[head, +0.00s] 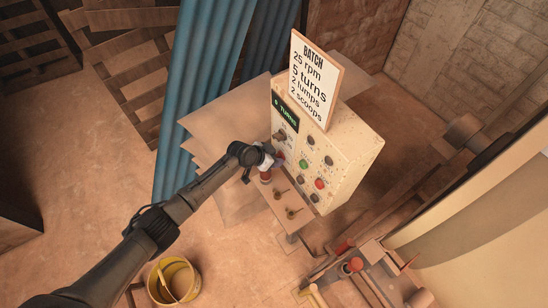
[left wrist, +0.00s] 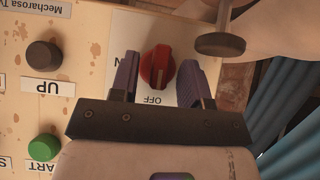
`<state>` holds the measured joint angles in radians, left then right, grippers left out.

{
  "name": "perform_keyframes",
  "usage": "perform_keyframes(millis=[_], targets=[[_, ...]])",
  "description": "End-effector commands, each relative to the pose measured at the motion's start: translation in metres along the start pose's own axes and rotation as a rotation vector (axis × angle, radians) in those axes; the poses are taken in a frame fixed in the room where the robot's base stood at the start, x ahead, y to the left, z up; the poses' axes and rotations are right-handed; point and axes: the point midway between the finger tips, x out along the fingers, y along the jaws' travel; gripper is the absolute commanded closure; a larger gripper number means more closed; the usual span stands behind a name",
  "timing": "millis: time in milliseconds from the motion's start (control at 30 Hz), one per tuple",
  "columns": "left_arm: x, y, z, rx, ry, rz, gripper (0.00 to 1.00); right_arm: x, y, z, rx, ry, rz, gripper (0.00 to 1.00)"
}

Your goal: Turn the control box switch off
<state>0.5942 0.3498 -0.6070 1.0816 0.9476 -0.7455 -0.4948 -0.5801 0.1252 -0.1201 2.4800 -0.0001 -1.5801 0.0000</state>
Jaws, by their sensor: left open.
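The cream control box (head: 345,150) stands right of centre in the head view, with a display, buttons and knobs on its face. In the left wrist view, the red rotary switch (left wrist: 157,66) sits on a white plate lettered OFF (left wrist: 152,100), with a second label partly hidden at left. My left gripper (head: 273,160) is at the box's face. In the left wrist view its two purple fingers (left wrist: 160,80) are open, one on each side of the switch. I cannot tell whether they touch it or which label the switch points to. My right gripper is not in view.
A dark knob (left wrist: 42,56) labelled UP and a green button (left wrist: 44,147) lie beside the switch plate. A round brown knob (left wrist: 220,44) stands close to the right finger. A batch sign (head: 316,80) tops the box. A yellow bucket (head: 174,281) is on the floor.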

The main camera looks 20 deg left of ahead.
Motion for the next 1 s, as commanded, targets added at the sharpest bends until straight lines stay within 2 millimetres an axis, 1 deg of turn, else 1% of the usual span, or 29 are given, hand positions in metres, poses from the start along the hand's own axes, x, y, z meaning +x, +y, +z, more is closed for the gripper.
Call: perform_keyframes(millis=[167,267,467,800,1000], targets=[[-0.003,0.0,0.0,0.001,0.001,0.0,0.57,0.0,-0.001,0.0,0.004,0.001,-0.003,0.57],[-0.01,0.0,0.0,0.002,0.001,0.0,0.57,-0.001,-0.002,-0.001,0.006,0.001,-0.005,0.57],[-0.038,-0.001,0.001,0.004,0.002,-0.001,0.57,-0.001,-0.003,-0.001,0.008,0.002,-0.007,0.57],[-0.096,-0.001,0.001,0.004,0.001,-0.001,0.57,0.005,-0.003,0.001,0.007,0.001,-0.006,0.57],[-0.122,0.0,0.001,0.001,0.0,-0.001,0.57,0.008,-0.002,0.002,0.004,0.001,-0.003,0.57]])
